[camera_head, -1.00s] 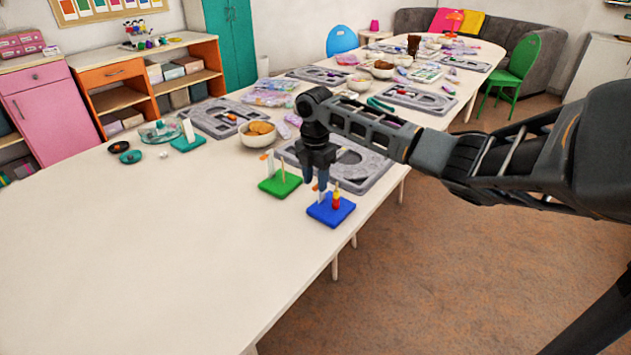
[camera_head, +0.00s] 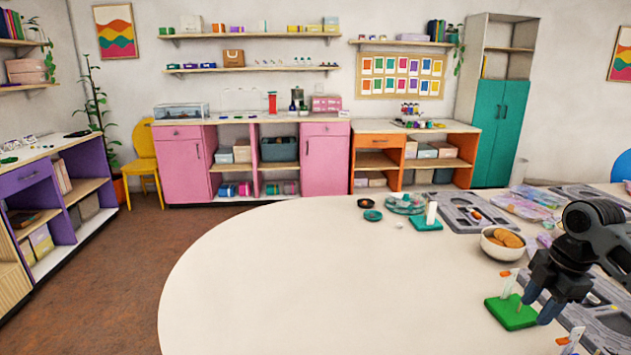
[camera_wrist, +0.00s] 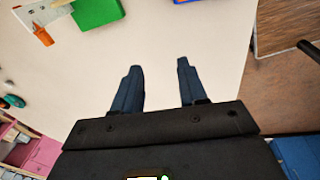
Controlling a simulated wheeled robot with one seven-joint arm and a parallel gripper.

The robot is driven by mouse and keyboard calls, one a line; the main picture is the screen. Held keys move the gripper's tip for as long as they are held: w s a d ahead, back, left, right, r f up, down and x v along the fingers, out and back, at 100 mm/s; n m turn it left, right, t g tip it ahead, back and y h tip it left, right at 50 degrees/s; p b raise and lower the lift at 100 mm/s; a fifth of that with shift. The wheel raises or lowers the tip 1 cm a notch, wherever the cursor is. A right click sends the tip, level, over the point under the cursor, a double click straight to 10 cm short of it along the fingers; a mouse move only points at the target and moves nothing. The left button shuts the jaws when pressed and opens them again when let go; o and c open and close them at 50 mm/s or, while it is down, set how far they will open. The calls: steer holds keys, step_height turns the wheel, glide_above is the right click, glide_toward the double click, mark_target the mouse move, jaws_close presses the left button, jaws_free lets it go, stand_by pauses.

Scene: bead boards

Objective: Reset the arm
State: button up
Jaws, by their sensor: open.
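My gripper (camera_head: 541,304) hangs fingers down at the lower right in the head view, over the near right side of the table. In the wrist view its two dark blue fingers (camera_wrist: 158,68) stand apart with nothing between them. The green bead board (camera_head: 512,315) is just left of the fingers in the head view, with a white upright card and a peg on it. The green board also shows at the top left of the wrist view (camera_wrist: 97,12). A sliver of blue (camera_wrist: 188,1) shows at the top edge there.
The white table (camera_head: 330,280) is bare across its left and middle. A bowl of cookies (camera_head: 502,243), a teal board (camera_head: 426,223) and grey trays (camera_head: 470,216) stand near the arm. Pink cabinets (camera_head: 325,160) and orange shelves (camera_head: 378,158) line the wall.

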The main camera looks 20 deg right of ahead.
steer(key=w+a+f+m+t+y, duration=0.25)
steer(key=w+a, duration=0.35)
steer(key=a, duration=0.6)
steer(key=w+a+f+m+t+y, duration=0.1)
steer(key=w+a+t, duration=0.3)
steer(key=a, duration=0.9)
steer(key=s+a+f+m+t, duration=0.1)
steer(key=a+m+t, duration=0.15)
steer(key=a, duration=0.55)
steer(key=s+a+m+t, duration=0.1)
steer(key=s+a+m, duration=0.15)
steer(key=a, duration=0.45)
steer(key=s+a+f+m+t+h, duration=0.15)
steer(key=s+m, duration=0.25)
steer(key=s, duration=0.6)
steer(key=s+a+m+h, duration=0.2)
steer(key=s+a+m, duration=0.1)
steer(key=s, duration=0.7)
steer(key=s+d+r+t, duration=0.1)
steer(key=s+d+r, duration=0.2)
steer(key=s, duration=0.6)
steer(key=s+d+r, duration=0.4)
steer(key=s+r, duration=0.3)
steer(key=s, duration=0.3)
steer(key=shift+s+r+n+t, duration=0.15)
steer(key=shift+s+n+t, duration=0.1)
steer(key=shift+n+t, duration=0.1)
